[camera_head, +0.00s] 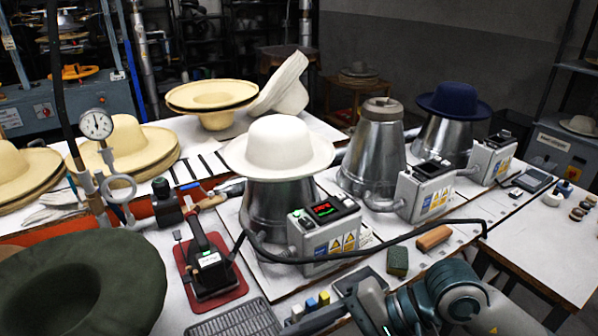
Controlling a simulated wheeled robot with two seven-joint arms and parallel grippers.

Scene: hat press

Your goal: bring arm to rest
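My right arm (458,298), teal and dark grey, comes in at the bottom right and bends towards the lower middle. Dark parts at its left end, seemingly my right gripper (325,315), sit low by the bottom edge, beside small coloured blocks (311,304). The fingers cannot be made out clearly, so open or shut does not show. I see nothing held. My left arm and gripper are out of view. A white hat (278,146) sits brim-out on the nearest metal press (281,207).
A dark iron (207,262) stands on a red mat (228,298) left of the arm. A black hose (385,236) crosses above the arm. A green sponge (397,262) and brown block (433,238) lie close by. A dark green hat (82,284) fills the lower left.

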